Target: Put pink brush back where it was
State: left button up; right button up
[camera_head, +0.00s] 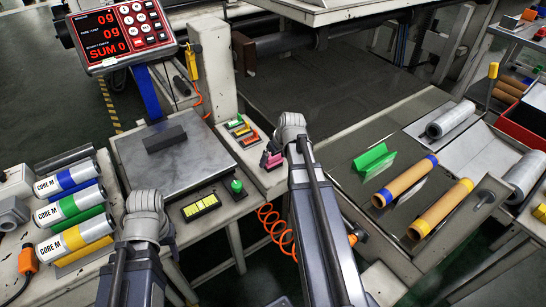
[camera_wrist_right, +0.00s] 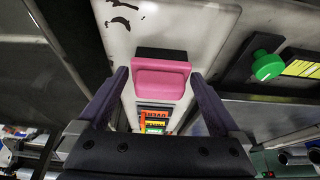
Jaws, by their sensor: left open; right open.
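The pink brush (camera_head: 270,160) sits on the narrow cream ledge (camera_head: 259,178), just left of my right gripper (camera_head: 291,124). In the right wrist view the pink brush (camera_wrist_right: 160,80) lies on the cream surface with a black part along its far side. My right gripper (camera_wrist_right: 159,76) is open, one finger to each side of the brush in that view. I see no clear contact, and the remaining gap is hard to judge. My left gripper (camera_head: 144,200) is at the lower left, away from the brush; its fingertips are hard to make out.
A metal plate with a dark block (camera_head: 165,138) lies further left.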

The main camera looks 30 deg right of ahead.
jog(key=p+v, duration=0.9)
jog(key=v, duration=0.1)
jog(key=shift+r, duration=0.3)
jog(key=shift+s, duration=0.1)
jog(key=s+a+n+g, duration=0.1)
jog(key=s+a, duration=0.3)
jog(key=a, duration=0.6)
jog(key=s+a+f+n+g+h, duration=0.1)
jog(key=s+a, duration=0.3)
jog(key=a, duration=0.6)
jog(key=s+a+g, duration=0.3)
jog(key=s+a, duration=0.1)
jog(key=a, duration=0.6)
jog(key=shift+a+f+n+h, duration=0.35)
jog(key=shift+a+n+h, duration=0.05)
